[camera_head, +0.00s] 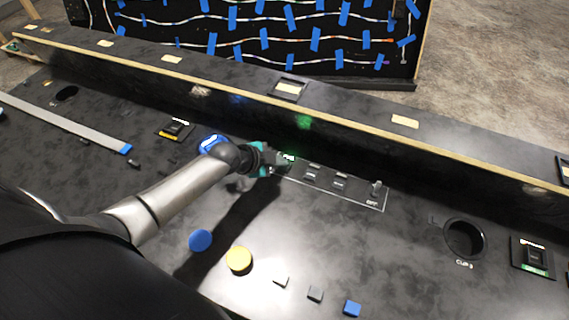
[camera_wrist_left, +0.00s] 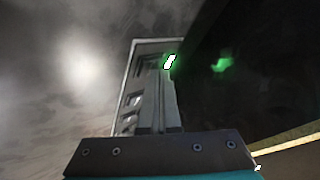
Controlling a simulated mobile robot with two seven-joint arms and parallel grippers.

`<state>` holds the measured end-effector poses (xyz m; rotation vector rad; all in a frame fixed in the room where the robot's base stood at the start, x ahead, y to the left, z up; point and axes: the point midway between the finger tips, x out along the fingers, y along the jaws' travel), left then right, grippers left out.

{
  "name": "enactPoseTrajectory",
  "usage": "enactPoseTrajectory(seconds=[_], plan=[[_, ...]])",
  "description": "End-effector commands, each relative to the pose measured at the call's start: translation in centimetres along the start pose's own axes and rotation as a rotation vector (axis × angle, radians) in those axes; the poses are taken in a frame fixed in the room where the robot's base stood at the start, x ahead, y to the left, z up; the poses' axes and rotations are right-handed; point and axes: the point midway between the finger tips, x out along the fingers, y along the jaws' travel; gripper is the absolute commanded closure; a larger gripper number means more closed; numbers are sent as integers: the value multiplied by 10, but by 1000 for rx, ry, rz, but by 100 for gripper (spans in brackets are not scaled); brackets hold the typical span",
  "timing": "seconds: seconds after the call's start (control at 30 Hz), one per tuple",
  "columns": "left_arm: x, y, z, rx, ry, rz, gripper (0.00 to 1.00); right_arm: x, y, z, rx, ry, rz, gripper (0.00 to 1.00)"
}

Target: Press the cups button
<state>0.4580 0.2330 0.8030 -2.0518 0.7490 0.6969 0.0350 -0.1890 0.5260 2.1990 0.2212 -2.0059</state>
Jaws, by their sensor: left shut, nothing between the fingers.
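A small green-lit element (camera_head: 288,157) sits at the left end of an outlined switch panel (camera_head: 360,202) on the black console. My left gripper (camera_head: 281,161) is shut and empty, with its fingertips right by the green light in the head view. In the left wrist view, the shut fingers (camera_wrist_left: 163,90) point at the panel, and the green light (camera_wrist_left: 169,62) shows just past their tips. I cannot tell whether the tips touch it. No label reading cups is legible on a button, so I cannot tell which one is the cups button. My right gripper is not in view.
The panel also holds small switches (camera_head: 312,172) and a knob (camera_head: 376,187). A blue-lit round button (camera_head: 211,144) is beside my left arm. Blue (camera_head: 200,240) and yellow (camera_head: 239,259) round buttons are nearer. A round cup hole (camera_head: 464,238) is at right. A raised ledge (camera_head: 330,113) runs behind.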

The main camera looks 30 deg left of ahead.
Motion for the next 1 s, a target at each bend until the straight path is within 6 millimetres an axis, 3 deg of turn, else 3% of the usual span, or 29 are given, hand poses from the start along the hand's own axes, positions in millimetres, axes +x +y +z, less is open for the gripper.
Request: enactPoseTrajectory(seconds=[0.53,1.0], plan=[[-9,-7,-6,1,0,0,100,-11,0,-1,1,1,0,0],[-42,-31,-30,2,1,-2,100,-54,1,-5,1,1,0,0]])
